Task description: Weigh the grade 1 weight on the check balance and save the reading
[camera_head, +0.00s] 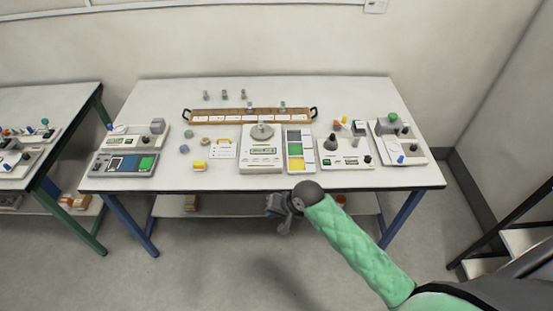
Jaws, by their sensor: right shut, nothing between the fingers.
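A white balance (262,163) with a small display stands at the middle of the table; a round grey pan (262,132) is on its top. I cannot read its label or reading, nor tell if it is the check balance. Small grey weights (224,95) stand behind a wooden rack (215,118) with white labels; two more pieces (283,106) stand at the rack. Which is the grade 1 weight is too small to tell. My right gripper (275,208) is shut and empty, in front of the table's front edge, below the balance. My left gripper is out of view.
A panel with green and yellow fields (299,148) stands right of the balance. Other devices (345,160) stand further right and a blue-grey one (124,163) at left. Bare table (345,93) shows at the back right.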

